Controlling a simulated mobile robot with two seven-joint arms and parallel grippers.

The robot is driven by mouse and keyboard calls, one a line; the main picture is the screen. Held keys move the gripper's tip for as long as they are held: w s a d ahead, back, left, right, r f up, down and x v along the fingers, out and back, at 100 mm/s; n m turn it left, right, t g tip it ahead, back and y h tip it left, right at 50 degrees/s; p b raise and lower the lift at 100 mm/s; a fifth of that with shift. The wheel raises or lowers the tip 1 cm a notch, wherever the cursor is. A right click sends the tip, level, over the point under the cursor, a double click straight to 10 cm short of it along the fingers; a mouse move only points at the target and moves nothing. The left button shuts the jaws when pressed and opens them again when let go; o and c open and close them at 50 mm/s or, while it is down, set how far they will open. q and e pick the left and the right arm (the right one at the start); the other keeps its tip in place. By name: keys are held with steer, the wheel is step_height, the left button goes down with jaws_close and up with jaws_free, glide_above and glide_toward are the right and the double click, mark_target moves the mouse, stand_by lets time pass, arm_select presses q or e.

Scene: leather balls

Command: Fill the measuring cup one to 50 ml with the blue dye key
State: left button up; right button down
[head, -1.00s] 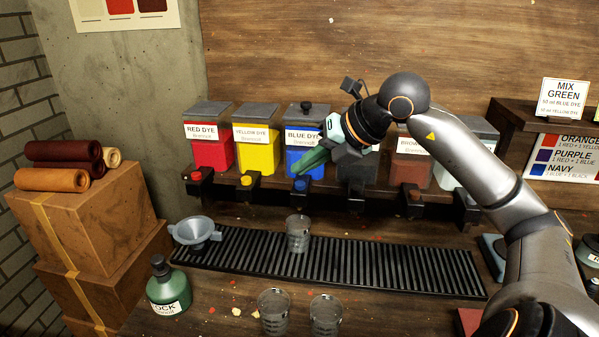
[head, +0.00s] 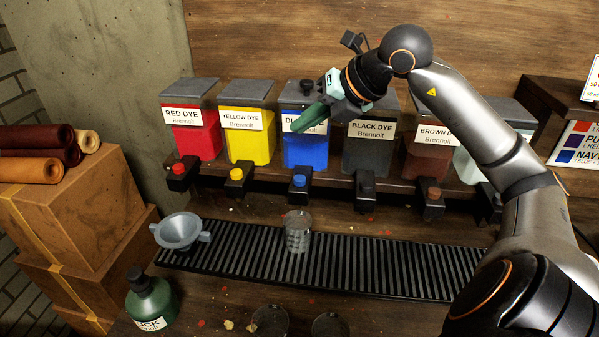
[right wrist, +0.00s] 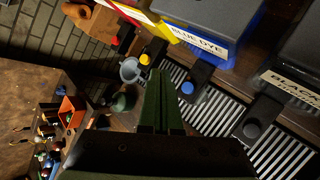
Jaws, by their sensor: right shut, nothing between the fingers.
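The blue dye container (head: 305,153) stands on the shelf, its label partly covered by my right gripper. Its blue key (head: 299,181) sits on the black tap below; it also shows in the right wrist view (right wrist: 187,88). A clear measuring cup (head: 298,232) stands upright on the grate below this tap and looks empty. Two more clear cups (head: 270,321) (head: 330,325) are cut off at the bottom edge. I cannot tell which is cup one. My right gripper (head: 306,121), with green fingers, is shut and empty, above and apart from the blue key. My left gripper is out of view.
Red, yellow, black and brown dye containers (head: 369,148) flank the blue one, each with a tap. A grey funnel (head: 180,231) sits at the left end of the black grate (head: 400,268). A green bottle (head: 150,300) stands at front left.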

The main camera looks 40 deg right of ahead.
stand_by(0.3)
steer(key=b, duration=0.8)
glide_above(304, 186)
step_height(304, 186, down, 9)
steer(key=shift+r, duration=0.15)
stand_by(0.9)
stand_by(0.5)
